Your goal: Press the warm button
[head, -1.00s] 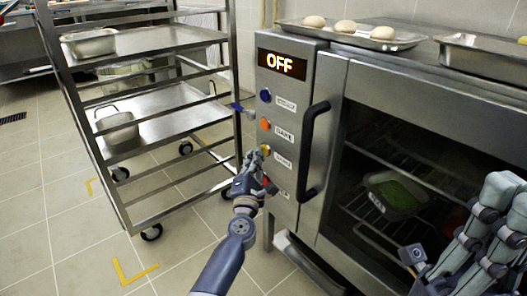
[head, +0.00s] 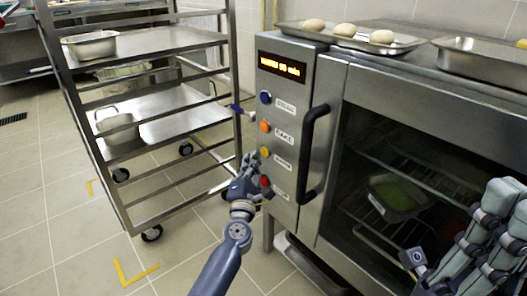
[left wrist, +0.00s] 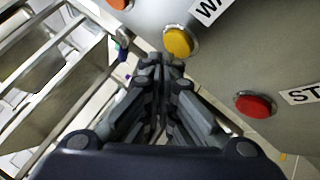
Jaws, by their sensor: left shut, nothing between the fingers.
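The warm button is the round yellow one on the oven's control panel (head: 283,200). It shows in the head view (head: 265,152) and at the upper middle of the left wrist view (left wrist: 178,42), beside a label starting "WA". My left gripper (head: 250,163) is shut and empty, just in front of the panel. In the left wrist view its fingertips (left wrist: 160,62) are just below and left of the yellow button; I cannot tell whether they touch it. The display (head: 282,66) is lit with small orange text. Grey parts of my right arm show at the head view's right edge; its jaw state is unclear.
An orange button (head: 264,126) and a blue button (head: 265,97) sit above the yellow one; a red button (left wrist: 254,105) sits below it. A vertical door handle (head: 312,152) stands out right of the buttons. A metal rack (head: 175,100) stands close on the left.

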